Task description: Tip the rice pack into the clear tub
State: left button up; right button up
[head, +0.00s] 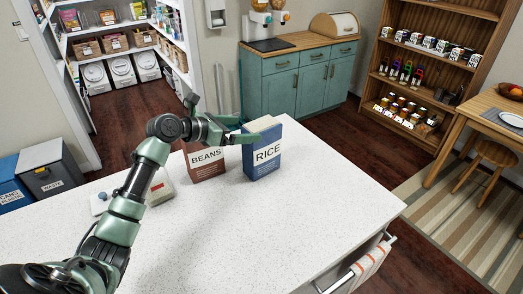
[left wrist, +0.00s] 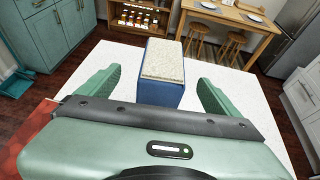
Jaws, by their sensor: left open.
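The rice pack (head: 262,152), a blue box-like pack with a white RICE label and pale top, stands upright on the white counter. My left gripper (head: 241,128) is just to its left in the head view, open, at about the height of its top. In the left wrist view the rice pack (left wrist: 162,80) shows ahead, between the two spread green fingers, with a gap on each side. My right gripper is not in view. I cannot make out a clear tub in either view.
A brown BEANS pack (head: 207,165) stands left of the rice, partly behind my arm. A pale item with a red mark (head: 158,187) and a small white thing with a blue knob (head: 100,203) lie farther left. The counter (head: 300,215) is clear in front and right.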

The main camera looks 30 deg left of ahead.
aim_at(256, 126)
pick_arm(q)
jog(key=x, duration=0.2)
jog(key=p+x, duration=0.1)
jog(key=x, duration=0.1)
jog(key=p+x, duration=0.1)
jog(key=x, duration=0.1)
jog(key=shift+w+d+r, duration=0.2)
jog(key=shift+w+d, duration=0.15)
jog(key=shift+w+d+f, duration=0.15)
jog(key=shift+w+f, duration=0.2)
jog(key=shift+w, duration=0.1)
jog(key=shift+s, duration=0.1)
jog(key=c, duration=1.9)
jog(key=shift+r, duration=0.2)
grip_shut()
